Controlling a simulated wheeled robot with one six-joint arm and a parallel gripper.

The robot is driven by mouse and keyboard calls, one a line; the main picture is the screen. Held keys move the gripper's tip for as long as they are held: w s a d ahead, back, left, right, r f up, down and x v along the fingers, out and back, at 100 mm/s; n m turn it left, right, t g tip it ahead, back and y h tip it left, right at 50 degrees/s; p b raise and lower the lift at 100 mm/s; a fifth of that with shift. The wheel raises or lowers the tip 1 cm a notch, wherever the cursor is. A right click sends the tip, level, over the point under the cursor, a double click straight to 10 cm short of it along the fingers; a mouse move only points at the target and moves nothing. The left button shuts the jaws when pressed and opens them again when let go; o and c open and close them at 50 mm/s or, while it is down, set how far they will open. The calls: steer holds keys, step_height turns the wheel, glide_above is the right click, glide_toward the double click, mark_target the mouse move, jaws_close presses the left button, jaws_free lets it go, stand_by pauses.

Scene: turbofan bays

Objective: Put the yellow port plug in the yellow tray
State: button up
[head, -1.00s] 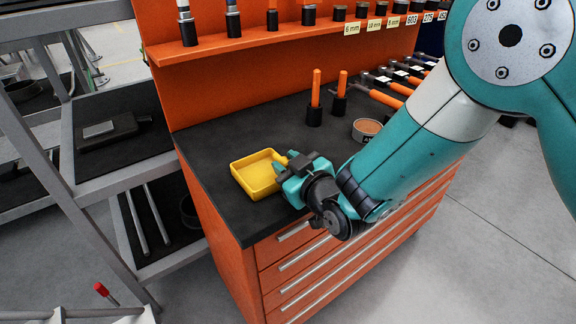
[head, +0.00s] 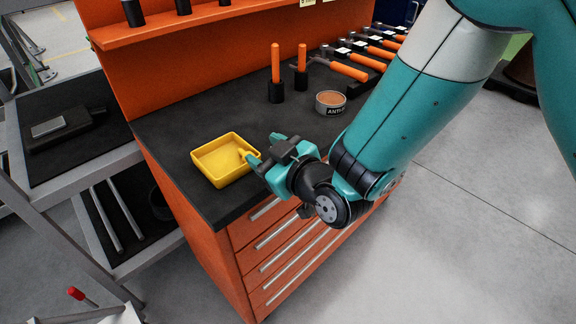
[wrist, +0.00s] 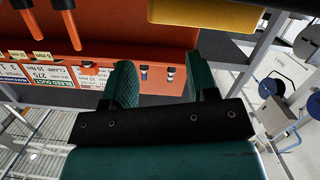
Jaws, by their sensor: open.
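The yellow tray (head: 207,178) is a shallow square box on the black bench top, left of my gripper. The yellow port plug (head: 244,155) shows as a small yellow piece at the tray's right inner side, against the rim. Its same colour makes it hard to tell whether it lies flat or leans there. My gripper (head: 265,151) is open just right of the tray, with its fingers pointing at it. In the wrist view both fingers (wrist: 160,84) are apart with nothing between them. Part of the tray (wrist: 205,13) shows at the top there; the plug does not.
A round tin (head: 330,103), two orange-handled tools (head: 276,66) in black holders and several orange-handled hammers (head: 345,68) stand or lie farther back on the bench. An orange back panel (head: 190,70) rises behind. Bare bench top lies behind the tray.

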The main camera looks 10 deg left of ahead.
steer(key=b+v, duration=0.4)
steer(key=v, duration=0.2)
steer(key=shift+d+r, duration=0.2)
steer(key=shift+d, duration=0.1)
steer(key=s+d+r+m+g+h, duration=0.2)
steer(key=s+d+g+h, duration=0.1)
steer(key=s+d+g, duration=0.2)
steer(key=s+d+r+m+g+h, duration=0.3)
steer(key=s+d+g, duration=0.3)
steer(key=s+d, duration=0.4)
steer(key=d+h, duration=0.1)
steer(key=d, duration=0.2)
steer(key=shift+d+r+h, duration=0.15)
steer(key=shift+d+h, duration=0.05)
steer(key=shift+h, duration=0.1)
